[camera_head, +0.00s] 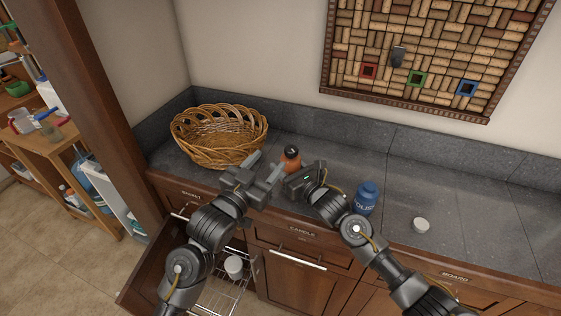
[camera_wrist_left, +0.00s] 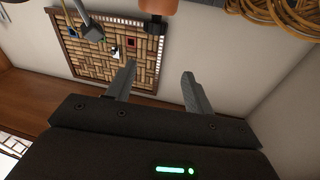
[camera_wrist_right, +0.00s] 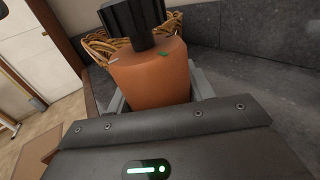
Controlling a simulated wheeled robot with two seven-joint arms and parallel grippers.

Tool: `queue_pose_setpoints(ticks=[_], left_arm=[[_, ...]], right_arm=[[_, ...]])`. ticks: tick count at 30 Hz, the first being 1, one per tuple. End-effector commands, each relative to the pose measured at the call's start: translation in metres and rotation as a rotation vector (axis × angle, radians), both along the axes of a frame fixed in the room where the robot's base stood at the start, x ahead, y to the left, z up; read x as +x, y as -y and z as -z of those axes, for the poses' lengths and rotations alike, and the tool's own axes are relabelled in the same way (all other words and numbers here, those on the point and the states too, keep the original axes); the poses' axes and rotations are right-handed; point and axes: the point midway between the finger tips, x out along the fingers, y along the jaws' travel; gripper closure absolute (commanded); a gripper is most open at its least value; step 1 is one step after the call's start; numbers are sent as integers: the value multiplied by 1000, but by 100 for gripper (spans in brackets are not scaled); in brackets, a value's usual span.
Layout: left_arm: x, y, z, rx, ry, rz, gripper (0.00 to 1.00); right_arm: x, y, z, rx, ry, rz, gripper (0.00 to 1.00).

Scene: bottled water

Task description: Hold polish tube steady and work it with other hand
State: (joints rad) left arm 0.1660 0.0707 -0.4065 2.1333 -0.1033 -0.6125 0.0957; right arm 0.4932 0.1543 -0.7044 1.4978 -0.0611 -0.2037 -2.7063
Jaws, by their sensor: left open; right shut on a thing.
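An orange bottle (camera_head: 290,163) with a black cap (camera_wrist_right: 134,18) is between the fingers of my right gripper (camera_head: 287,176), which is shut on it. It fills the middle of the right wrist view (camera_wrist_right: 150,76). My left gripper (camera_head: 267,166) is open and empty, just left of the bottle. In the left wrist view its two fingers stand apart, and the orange bottle (camera_wrist_left: 158,8) shows beyond them at the top edge. A blue bottle (camera_head: 366,196), its label partly reading "OLIS", stands upright on the counter right of my right gripper.
A wicker basket (camera_head: 205,149) stands at the counter's back left. A small white round item (camera_head: 421,225) lies on the right of the counter (camera_head: 480,215), which is largely clear. Below, a pulled-out wire rack (camera_head: 218,296) holds a white cup (camera_head: 233,266).

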Motion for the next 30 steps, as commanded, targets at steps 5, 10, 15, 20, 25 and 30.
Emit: queue_pose_setpoints(ticks=[5, 10, 15, 20, 25, 30], left_arm=[[44, -3, -25, 232, 159, 81, 48], [84, -20, -23, 356, 248, 283, 48], [91, -54, 7, 294, 128, 508, 48], [71, -60, 34, 141, -24, 671, 48], [55, -54, 29, 19, -89, 768, 48], [53, -54, 28, -6, -106, 776, 48]], right_arm=[[0, 0, -1, 1, 1, 0, 68], [0, 0, 0, 1, 1, -1, 68], [0, 0, 0, 1, 1, 0, 68], [0, 1, 0, 1, 1, 1, 68], [0, 0, 0, 1, 1, 1, 68], [0, 0, -1, 1, 1, 0, 68]])
